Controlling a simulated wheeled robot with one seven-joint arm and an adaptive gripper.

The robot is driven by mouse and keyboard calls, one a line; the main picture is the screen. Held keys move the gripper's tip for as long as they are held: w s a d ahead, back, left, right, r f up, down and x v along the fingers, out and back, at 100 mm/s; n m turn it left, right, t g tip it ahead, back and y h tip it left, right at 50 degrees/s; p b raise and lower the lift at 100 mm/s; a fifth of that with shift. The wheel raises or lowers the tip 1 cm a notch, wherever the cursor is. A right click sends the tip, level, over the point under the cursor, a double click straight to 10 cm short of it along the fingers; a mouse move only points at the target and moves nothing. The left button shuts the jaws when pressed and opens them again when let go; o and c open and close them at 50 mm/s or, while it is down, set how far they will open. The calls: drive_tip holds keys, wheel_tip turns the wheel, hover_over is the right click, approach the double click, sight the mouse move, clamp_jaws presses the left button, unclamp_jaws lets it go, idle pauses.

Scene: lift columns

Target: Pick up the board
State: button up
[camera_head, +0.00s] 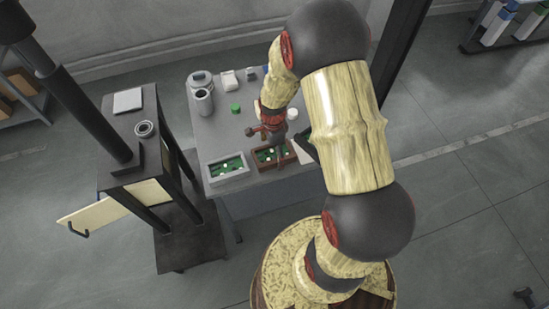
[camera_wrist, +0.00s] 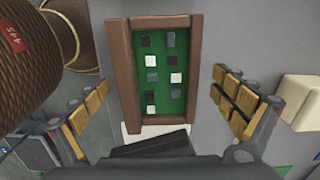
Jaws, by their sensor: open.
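A green board (camera_wrist: 163,95) with small black, grey and white squares lies in a brown tray (camera_wrist: 196,55) in the wrist view. In the head view the brown tray (camera_head: 291,151) is on the grey table, partly hidden by my gripper. My gripper (camera_head: 272,137) is above it. In the wrist view my gripper (camera_wrist: 163,104) is open, with one finger left of the tray and one right of it. Nothing is between the fingers' pads in contact. A second green board (camera_head: 226,167) lies in a light grey tray (camera_head: 211,181) to the left.
The table (camera_head: 217,131) also holds a grey cylinder (camera_head: 204,103), a green round item (camera_head: 235,108) and white items (camera_head: 229,79) at the back. A dark lift column stand (camera_head: 140,145) is left of the table. A white block (camera_wrist: 302,102) lies right of the fingers.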

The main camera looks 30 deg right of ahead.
sight(274, 156)
drive_tip(key=c, duration=0.3)
drive_tip(key=c, duration=1.1)
drive_tip(key=shift+r, duration=0.6)
wheel_tip(274, 156, up, 2)
drive_tip(key=shift+r+p, duration=0.25)
drive_tip(key=shift+p, duration=0.3)
drive_tip(key=s+r, duration=0.1)
drive_tip(key=r, duration=0.1)
drive_tip(key=s+a+r+p, duration=0.1)
drive_tip(key=s, duration=0.1)
drive_tip(key=s+r, duration=0.1)
drive_tip(key=r, duration=0.1)
drive_tip(key=shift+s+a+r+p, duration=0.15)
drive_tip(key=shift+s+r+p, duration=0.15)
drive_tip(key=shift+p, duration=0.05)
drive_tip(key=s+a+r+p, duration=0.2)
drive_tip(key=s+r, duration=0.4)
drive_tip(key=s, duration=0.3)
drive_tip(key=shift+a+p, duration=0.2)
drive_tip(key=shift+p, duration=0.65)
